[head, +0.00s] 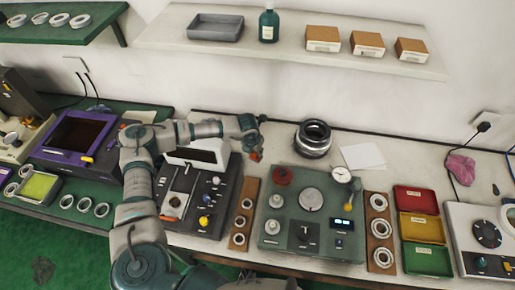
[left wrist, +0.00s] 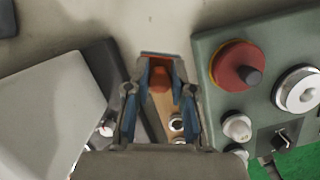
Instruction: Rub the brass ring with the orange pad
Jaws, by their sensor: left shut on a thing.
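My left gripper (head: 256,154) is raised over the bench between the black-and-white device and the green-grey control box. It is shut on a small orange thing, which looks like the orange pad (left wrist: 159,79), held between the fingertips in the left wrist view. Below it, a wooden strip (head: 251,187) carries silvery rings (head: 240,221); two also show in the left wrist view (left wrist: 178,124). I cannot make out which ring is the brass one; a small golden part (head: 173,201) shows on the black-and-white device. My right gripper is out of view.
The control box (head: 271,240) has a red knob (head: 282,176) and a dial gauge. A dark ring stack (head: 313,139) stands behind it. A second ring strip (head: 371,258) and red, yellow and green trays (head: 417,199) are at right. White bench behind is partly free.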

